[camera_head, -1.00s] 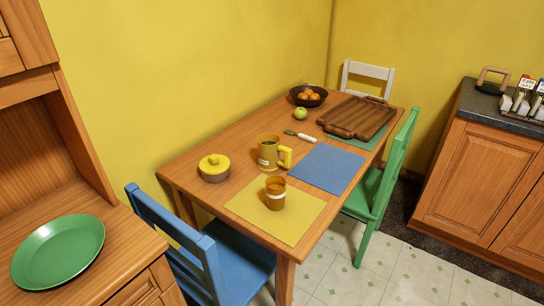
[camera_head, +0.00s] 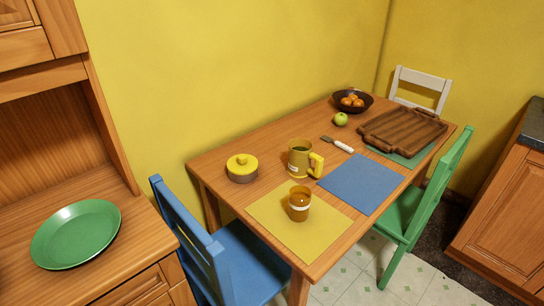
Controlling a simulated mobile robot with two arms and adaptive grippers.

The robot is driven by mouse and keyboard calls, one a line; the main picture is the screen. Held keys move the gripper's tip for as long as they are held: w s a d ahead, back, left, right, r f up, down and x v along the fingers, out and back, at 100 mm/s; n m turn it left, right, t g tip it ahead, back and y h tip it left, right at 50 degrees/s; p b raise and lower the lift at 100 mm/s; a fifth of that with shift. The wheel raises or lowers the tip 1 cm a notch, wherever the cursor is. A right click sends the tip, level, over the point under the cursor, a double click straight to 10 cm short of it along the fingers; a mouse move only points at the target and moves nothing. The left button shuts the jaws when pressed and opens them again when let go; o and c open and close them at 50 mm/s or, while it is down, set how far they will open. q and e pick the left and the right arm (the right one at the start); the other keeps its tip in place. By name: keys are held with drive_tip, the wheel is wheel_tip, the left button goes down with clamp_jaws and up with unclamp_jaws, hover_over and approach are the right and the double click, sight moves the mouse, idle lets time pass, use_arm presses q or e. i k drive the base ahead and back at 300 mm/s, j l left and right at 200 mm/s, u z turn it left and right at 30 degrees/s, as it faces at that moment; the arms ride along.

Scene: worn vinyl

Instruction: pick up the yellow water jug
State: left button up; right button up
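The yellow water jug (camera_head: 299,159) stands upright on the wooden table (camera_head: 222,168), with its bright yellow handle pointing right. It has a small white label low on its side. It stands just behind the yellow placemat (camera_head: 264,212) and left of the blue placemat (camera_head: 362,183). Neither of my grippers shows in the head view, and nothing is holding the jug.
An amber cup (camera_head: 299,204) stands on the yellow placemat. A yellow-lidded pot (camera_head: 242,168) is left of the jug. Blue (camera_head: 205,250) and green (camera_head: 437,188) chairs flank the table.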

sight(300, 154)
drive_tip(key=i+l+u, duration=0.15)
drive_tip(key=l+u, duration=0.25)
drive_tip(key=l, duration=0.85)
drive_tip(key=l+u, duration=0.4)
drive_tip(key=l, duration=0.85)
